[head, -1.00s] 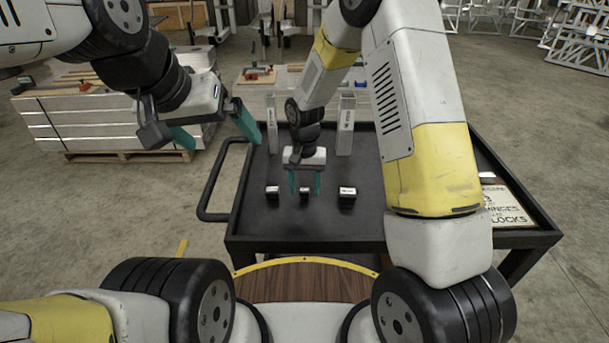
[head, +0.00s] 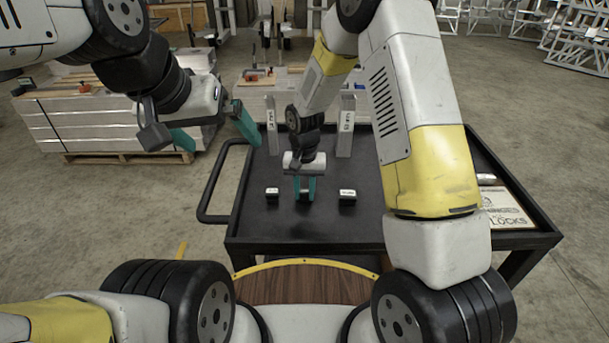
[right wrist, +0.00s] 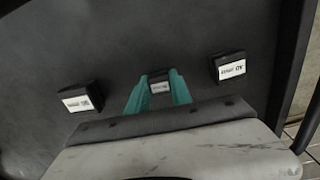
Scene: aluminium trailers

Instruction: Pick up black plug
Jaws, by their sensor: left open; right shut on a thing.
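Three small black plugs with white labelled tops stand in a row on the black cart top. The middle black plug (right wrist: 159,87) is between the teal fingertips of my right gripper (head: 305,195), which is shut on it at the cart surface. My left gripper (head: 212,130) is open and empty, raised in the air left of the cart.
The black cart (head: 290,228) has a raised rim and a side handle (head: 208,190). Two upright metal profiles (head: 345,127) stand behind the plugs. A lettered sign (head: 505,210) lies at the right. A pallet stack (head: 90,125) stands at the far left.

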